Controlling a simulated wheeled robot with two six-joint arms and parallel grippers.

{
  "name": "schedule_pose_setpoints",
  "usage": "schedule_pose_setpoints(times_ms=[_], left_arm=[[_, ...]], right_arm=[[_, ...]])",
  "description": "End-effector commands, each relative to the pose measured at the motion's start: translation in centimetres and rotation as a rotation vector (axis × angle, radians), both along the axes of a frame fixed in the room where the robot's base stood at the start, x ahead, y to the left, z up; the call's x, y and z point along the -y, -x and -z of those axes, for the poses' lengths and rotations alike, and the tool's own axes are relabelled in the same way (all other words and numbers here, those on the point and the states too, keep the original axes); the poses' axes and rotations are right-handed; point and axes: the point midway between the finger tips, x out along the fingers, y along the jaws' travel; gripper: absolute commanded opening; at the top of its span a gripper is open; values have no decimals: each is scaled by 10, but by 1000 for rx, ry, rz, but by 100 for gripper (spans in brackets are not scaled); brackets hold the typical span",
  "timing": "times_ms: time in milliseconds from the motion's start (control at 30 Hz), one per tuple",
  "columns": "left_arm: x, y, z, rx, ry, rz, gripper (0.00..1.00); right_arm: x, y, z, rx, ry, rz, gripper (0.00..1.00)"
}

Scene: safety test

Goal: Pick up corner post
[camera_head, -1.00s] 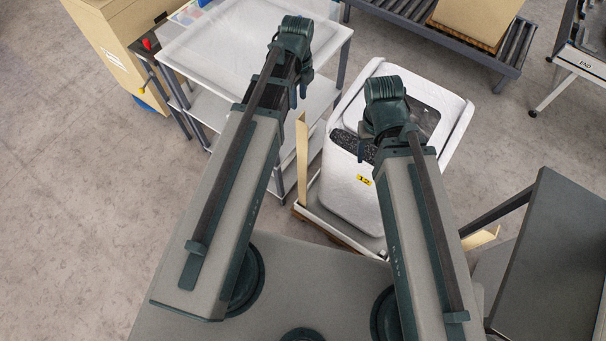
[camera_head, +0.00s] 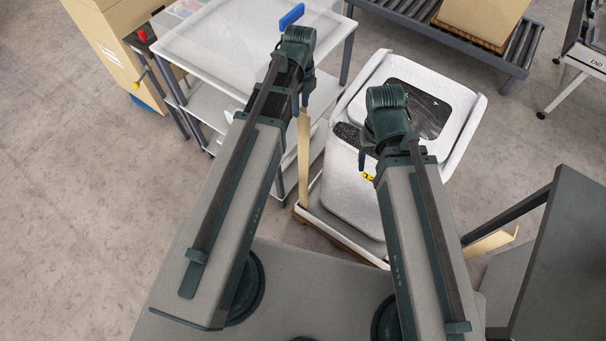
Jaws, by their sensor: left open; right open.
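A tan corner post (camera_head: 303,160) stands upright at the left front corner of the white wrapped appliance (camera_head: 356,200). A second tan piece (camera_head: 490,242), possibly another post, lies low at the right, partly hidden by the dark panel. My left gripper (camera_head: 305,96) points down just above the top of the left post, its fingers mostly hidden by the wrist. I cannot tell whether it touches the post. My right gripper (camera_head: 363,160) hangs over the appliance's front, apart from the post and mostly hidden by its arm. Both are open, with nothing visibly held.
The appliance stands on a low pallet (camera_head: 340,234). A white shelf cart (camera_head: 225,50) with a blue item (camera_head: 291,16) is close behind my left arm. A dark panel (camera_head: 560,265) stands at right. A roller conveyor (camera_head: 400,18) is at the back. Floor at left is clear.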

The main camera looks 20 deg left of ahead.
Motion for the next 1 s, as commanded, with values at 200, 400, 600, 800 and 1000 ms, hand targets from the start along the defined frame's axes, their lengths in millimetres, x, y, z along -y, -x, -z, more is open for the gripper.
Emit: schedule_pose_setpoints(times_ms=[200,400,600,800,1000], left_arm=[[3,-2,30,0,0,0,42],[3,-2,48,0,0,0,42],[3,-2,47,0,0,0,42],[3,-2,47,0,0,0,19],[3,-2,47,0,0,0,0]], right_arm=[[0,0,30,0,0,1,62],[0,0,48,0,0,1,62],[0,0,47,0,0,1,62],[0,0,47,0,0,1,62],[0,0,47,0,0,1,62]])
